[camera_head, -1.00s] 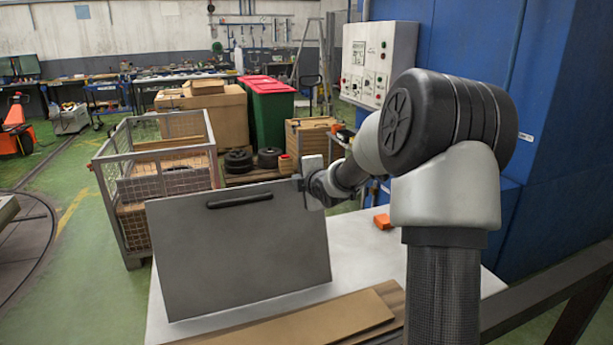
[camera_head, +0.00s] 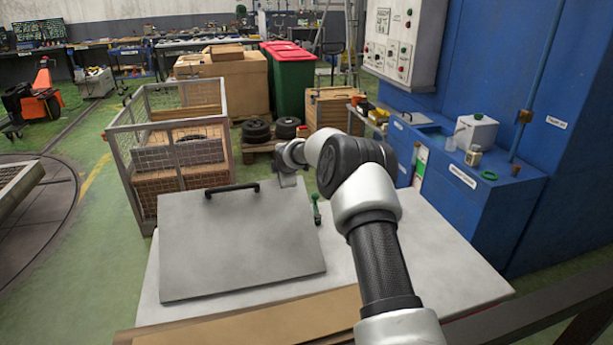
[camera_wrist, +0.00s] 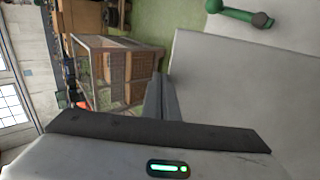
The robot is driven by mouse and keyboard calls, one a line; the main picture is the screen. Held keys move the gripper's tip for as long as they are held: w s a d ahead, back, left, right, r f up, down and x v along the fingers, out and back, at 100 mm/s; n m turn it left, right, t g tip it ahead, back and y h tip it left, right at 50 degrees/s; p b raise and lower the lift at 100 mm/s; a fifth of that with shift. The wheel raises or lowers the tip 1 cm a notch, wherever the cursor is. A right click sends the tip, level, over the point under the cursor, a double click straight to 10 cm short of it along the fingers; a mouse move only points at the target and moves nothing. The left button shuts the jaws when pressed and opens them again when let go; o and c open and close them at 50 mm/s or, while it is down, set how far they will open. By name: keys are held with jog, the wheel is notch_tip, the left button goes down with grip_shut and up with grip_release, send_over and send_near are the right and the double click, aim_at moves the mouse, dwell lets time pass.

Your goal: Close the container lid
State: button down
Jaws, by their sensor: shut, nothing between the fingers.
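The container lid (camera_head: 240,245) is a flat grey panel with a black bar handle (camera_head: 232,188) along its far edge. It slopes, and the container under it is hidden. In the wrist view the lid (camera_wrist: 245,100) fills the right side as a plain grey surface. My gripper (camera_head: 288,181) is at the lid's far right corner, right of the handle. In the wrist view my shut, empty gripper (camera_wrist: 162,97) is beside the lid's edge. I cannot tell whether it touches the lid.
The pale table (camera_head: 415,250) has free room to the right. A mesh crate (camera_head: 136,185) stands behind left, a blue cabinet (camera_head: 475,205) on the right. Brown boards (camera_head: 270,322) lie in front.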

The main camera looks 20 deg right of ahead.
jog(key=w+f+b, duration=0.2)
jog(key=f+b, duration=0.2)
jog(key=f, duration=0.1)
jog(key=w+f+b, duration=0.2)
jog(key=f+b, duration=0.2)
jog(key=f, duration=0.1)
jog(key=w+f+b, duration=0.2)
jog(key=f+b, duration=0.2)
jog(key=f, duration=0.1)
jog(key=shift+a+f, duration=0.1)
jog(key=f+b, duration=0.2)
jog(key=b, duration=0.1)
jog(key=shift+w+f, duration=0.1)
jog(key=shift+w, duration=0.15)
